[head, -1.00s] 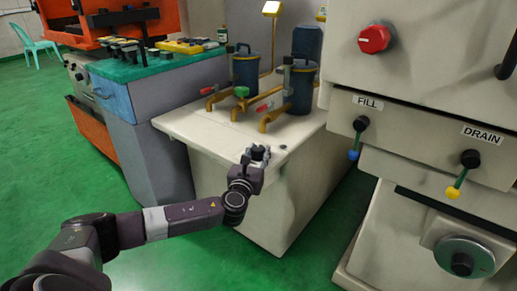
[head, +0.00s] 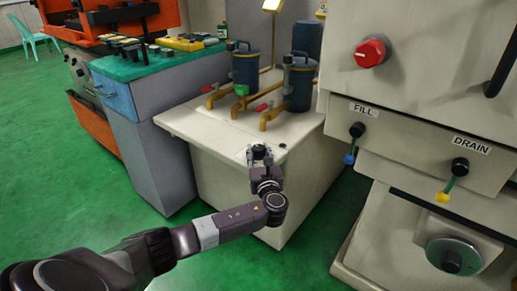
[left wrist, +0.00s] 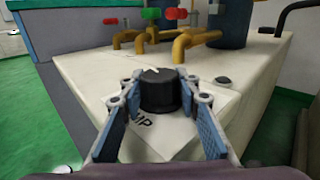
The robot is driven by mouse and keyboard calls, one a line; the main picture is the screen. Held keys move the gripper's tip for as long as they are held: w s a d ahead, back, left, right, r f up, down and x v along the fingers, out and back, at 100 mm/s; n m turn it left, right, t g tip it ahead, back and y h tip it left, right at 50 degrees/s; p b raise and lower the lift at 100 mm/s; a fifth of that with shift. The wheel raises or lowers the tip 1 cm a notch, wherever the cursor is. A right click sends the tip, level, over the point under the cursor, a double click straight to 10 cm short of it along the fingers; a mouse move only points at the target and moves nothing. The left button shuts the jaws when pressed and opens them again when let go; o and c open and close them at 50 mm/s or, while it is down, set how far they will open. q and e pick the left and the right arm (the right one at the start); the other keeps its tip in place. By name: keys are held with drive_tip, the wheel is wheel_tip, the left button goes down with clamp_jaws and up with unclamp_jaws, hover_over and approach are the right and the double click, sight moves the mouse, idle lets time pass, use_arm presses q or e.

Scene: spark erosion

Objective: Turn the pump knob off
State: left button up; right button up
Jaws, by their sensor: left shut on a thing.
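The pump knob is a short black cylinder (left wrist: 160,92) on the cream cabinet top near its front corner. A pale mark shows on its top, and part of a printed label, partly hidden, lies in front of it. In the head view the knob (head: 259,151) is a dark spot between the fingertips. My left gripper (head: 261,157) reaches it from the front, with one finger on each side, and is shut on it. My right gripper is not in view.
Brown pipes with red and green valve handles (left wrist: 151,14) and blue canisters (head: 245,68) stand behind the knob. A small round button (head: 283,145) is to its right. The cream machine with a red knob (head: 370,51) and FILL and DRAIN levers stands at right.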

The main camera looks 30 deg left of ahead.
use_arm(q)
drive_tip(key=shift+d+n+g+y, duration=0.1)
drive_tip(key=shift+n+g+y, duration=0.3)
drive_tip(key=shift+y, duration=0.1)
drive_tip(key=shift+n+g+y, duration=0.6)
drive_tip(key=shift+g, duration=0.2)
drive_tip(key=shift+n+g+y, duration=0.5)
drive_tip(key=shift+g, duration=0.2)
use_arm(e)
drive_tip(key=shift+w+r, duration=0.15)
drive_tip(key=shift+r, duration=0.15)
use_arm(q)
drive_tip(key=o, duration=1.2)
drive_tip(key=v, duration=1.1)
drive_tip(key=shift+d, duration=0.4)
drive_tip(key=shift+s, duration=0.1)
